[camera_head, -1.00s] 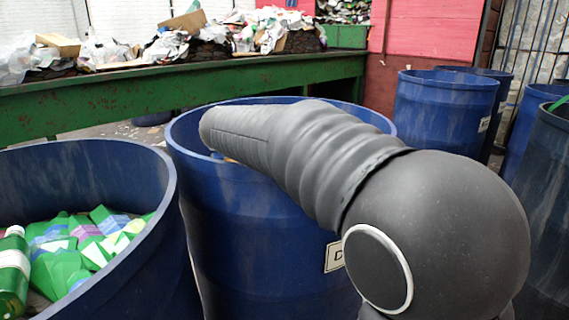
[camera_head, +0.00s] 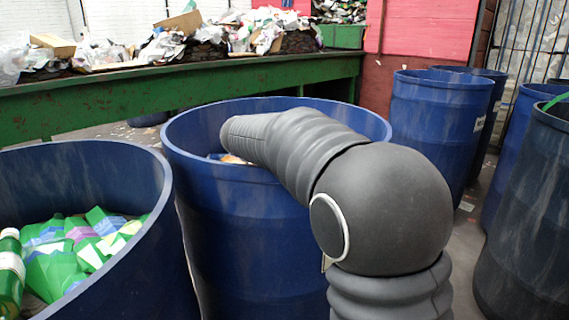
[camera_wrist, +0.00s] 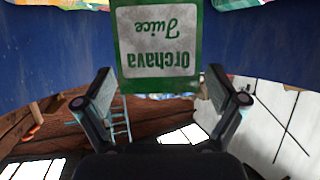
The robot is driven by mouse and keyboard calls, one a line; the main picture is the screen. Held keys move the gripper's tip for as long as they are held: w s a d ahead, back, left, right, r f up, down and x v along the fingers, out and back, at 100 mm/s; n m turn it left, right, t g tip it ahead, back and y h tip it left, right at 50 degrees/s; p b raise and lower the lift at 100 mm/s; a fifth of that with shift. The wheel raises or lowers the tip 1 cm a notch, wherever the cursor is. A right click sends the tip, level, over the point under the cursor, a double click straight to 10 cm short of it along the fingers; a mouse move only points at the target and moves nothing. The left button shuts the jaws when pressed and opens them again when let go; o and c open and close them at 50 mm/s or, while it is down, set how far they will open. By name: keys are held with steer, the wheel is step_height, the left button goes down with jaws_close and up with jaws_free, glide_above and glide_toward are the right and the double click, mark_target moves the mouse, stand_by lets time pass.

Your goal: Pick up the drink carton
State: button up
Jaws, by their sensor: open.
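The drink carton (camera_wrist: 157,42) is green and white with "Orchava Juice" printed on it, upside down in the wrist view. It fills the top middle, and its far end is cut off by the frame. My gripper (camera_wrist: 159,84) is open and empty. Its two fingers stand apart to the left and right of the carton's near end, and I cannot tell how far the carton lies beyond them. In the head view my gripper is hidden, with my arm reaching over the middle blue bin (camera_head: 235,215).
A second blue bin (camera_head: 130,265) with green bottles and cartons (camera_head: 75,245) stands at the left. More bins (camera_head: 440,120) stand at the right. A green sorting belt frame (camera_head: 150,95) heaped with waste runs behind.

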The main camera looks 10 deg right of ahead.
steer(key=c, duration=0.8)
steer(key=shift+c, duration=0.2)
steer(key=shift+r, duration=0.15)
